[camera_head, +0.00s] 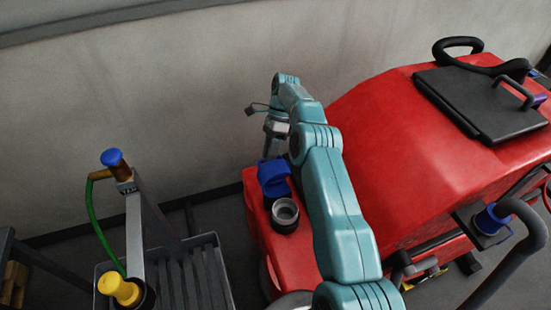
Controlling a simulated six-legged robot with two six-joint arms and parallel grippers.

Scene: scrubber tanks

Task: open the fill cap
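The fill neck (285,213) is a round opening with a grey ring and a dark collar on the front of the red scrubber (400,165). The blue fill cap (273,178) stands tipped up at the back side of the neck, leaving the opening uncovered. My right arm reaches up across the scrubber. Its gripper (262,120) is above and behind the cap, near the wall, and appears apart from it. The fingers are small and partly hidden, so their opening is unclear. My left gripper is out of view.
A slatted grey stand (205,275) at the left carries a post with a blue-topped tap (113,160), a green hose (92,222) and a yellow fitting (119,288). A black lid (480,105) with a handle lies on the scrubber. The wall (160,110) is close behind.

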